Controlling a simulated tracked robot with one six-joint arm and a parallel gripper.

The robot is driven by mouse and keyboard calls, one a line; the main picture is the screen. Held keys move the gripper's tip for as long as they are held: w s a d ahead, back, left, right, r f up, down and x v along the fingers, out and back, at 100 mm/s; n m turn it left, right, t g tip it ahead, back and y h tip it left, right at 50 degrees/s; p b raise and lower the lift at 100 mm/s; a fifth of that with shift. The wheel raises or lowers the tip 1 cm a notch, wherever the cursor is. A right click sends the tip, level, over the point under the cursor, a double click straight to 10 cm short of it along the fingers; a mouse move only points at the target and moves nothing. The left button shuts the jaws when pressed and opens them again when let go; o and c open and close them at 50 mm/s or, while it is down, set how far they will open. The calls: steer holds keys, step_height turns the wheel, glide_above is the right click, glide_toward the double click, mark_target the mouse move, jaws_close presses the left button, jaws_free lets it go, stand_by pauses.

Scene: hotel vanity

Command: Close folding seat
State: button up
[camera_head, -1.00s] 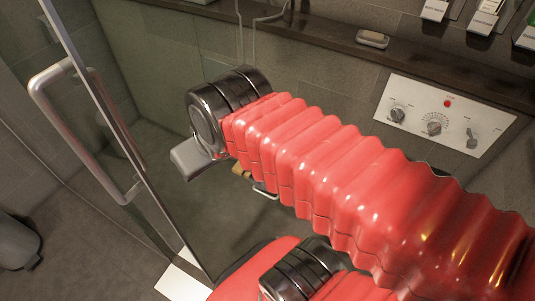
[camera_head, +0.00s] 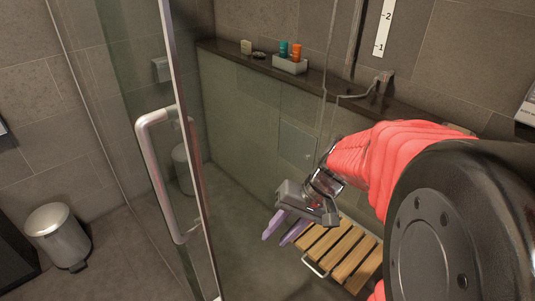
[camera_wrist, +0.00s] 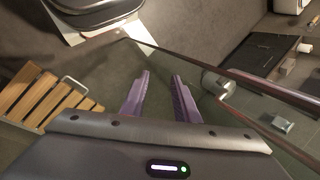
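The folding seat (camera_head: 353,262) has wooden slats and a metal frame. It is folded down, slats facing up, at the lower right of the head view. In the wrist view the seat (camera_wrist: 42,98) is at the left edge. My gripper (camera_head: 283,232) hangs just left of the seat in the head view. Its two purple fingers are spread apart with nothing between them, as the wrist view (camera_wrist: 160,92) also shows. The gripper looks apart from the seat. My red-sleeved arm hides the seat's right part.
A glass door with a metal handle (camera_head: 163,178) stands to the left. A dark shelf (camera_head: 232,55) with a bottle tray (camera_head: 291,66) runs along the back wall. A pedal bin (camera_head: 58,238) stands at far left. A hose hangs above the seat.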

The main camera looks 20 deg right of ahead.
steer(key=w+d+f+m+t+y, duration=0.2)
steer(key=w+d+f+m+t, duration=0.1)
steer(key=d+f+m+t, duration=0.25)
steer(key=w+d+f+m+t+y, duration=0.2)
steer(key=w+d+f+m, duration=0.3)
steer(key=d, duration=0.4)
steer(key=s+d+f+m+t+h, duration=0.2)
steer(key=s+d+f+m+h, duration=0.1)
steer(key=d+f, duration=0.5)
steer(key=s+d+f+m+t+h, duration=0.3)
steer(key=s+d+f+m+h, duration=0.1)
steer(key=d+f+m, duration=0.3)
steer(key=shift+s+d+f+h, duration=0.3)
steer(key=shift+d+f+h, duration=0.1)
steer(key=shift+d, duration=0.15)
steer(key=shift+w+m, duration=0.15)
steer(key=shift+m, duration=0.1)
steer(key=x, duration=1.3)
steer(key=shift+w, duration=0.3)
steer(key=shift+a+r, duration=0.1)
steer(key=shift+r, duration=0.05)
steer(key=shift+c, duration=0.7)
